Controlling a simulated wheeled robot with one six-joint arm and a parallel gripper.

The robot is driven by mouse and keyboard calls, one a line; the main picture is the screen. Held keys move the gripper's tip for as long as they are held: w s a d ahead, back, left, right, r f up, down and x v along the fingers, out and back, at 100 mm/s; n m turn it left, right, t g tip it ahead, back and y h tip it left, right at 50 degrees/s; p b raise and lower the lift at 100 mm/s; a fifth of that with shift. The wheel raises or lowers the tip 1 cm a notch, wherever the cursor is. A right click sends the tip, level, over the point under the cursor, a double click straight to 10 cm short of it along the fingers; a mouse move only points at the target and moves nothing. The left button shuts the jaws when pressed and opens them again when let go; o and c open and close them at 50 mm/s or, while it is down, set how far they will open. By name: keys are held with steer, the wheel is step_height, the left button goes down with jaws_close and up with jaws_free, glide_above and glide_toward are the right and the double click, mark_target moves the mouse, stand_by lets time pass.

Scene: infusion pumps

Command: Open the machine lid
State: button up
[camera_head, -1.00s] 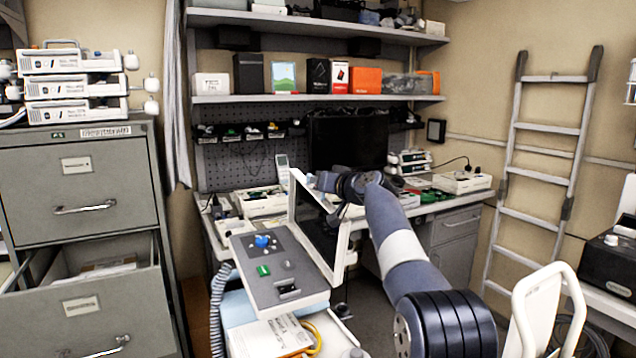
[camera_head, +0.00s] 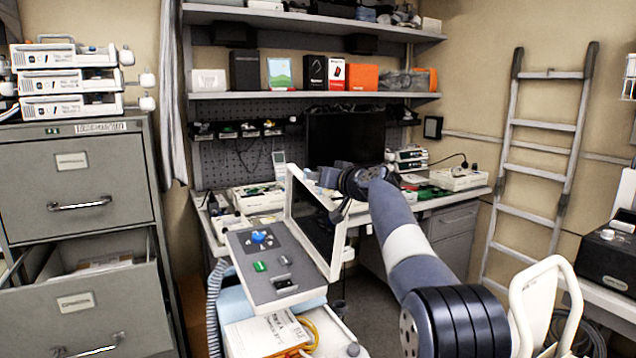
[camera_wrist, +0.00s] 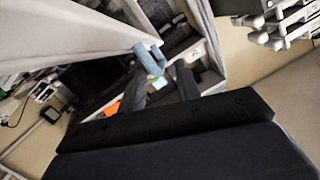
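The machine has a grey panel (camera_head: 285,285) with a blue knob and a green switch, on a cart in the head view. Its lid (camera_head: 335,258), a white frame around a dark screen, stands raised at the panel's far right side. The lid also shows as a pale slab in the wrist view (camera_wrist: 75,35). My gripper (camera_head: 330,178) is at the lid's upper right edge, partly hidden by it. In the wrist view its two dark fingers (camera_wrist: 160,88) are apart, with nothing clearly held between them. Whether it touches the lid is unclear.
A grey filing cabinet (camera_head: 80,185) with an open drawer stands at left. Behind the lid is a cluttered desk with a monitor (camera_head: 345,140) and shelves above. A ladder (camera_head: 540,150) leans at right. A white curved handle (camera_head: 540,290) stands near my arm.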

steer(key=b+v, duration=0.3)
steer(key=v, duration=0.5)
steer(key=shift+s+d, duration=0.25)
steer(key=shift+s, duration=0.1)
steer(key=shift+w, duration=0.1)
steer(key=p+x, duration=0.4)
steer(key=x, duration=0.5)
steer(key=shift+w+a+r, duration=0.1)
steer(key=shift+a+r, duration=0.05)
steer(key=shift+w+a, duration=0.5)
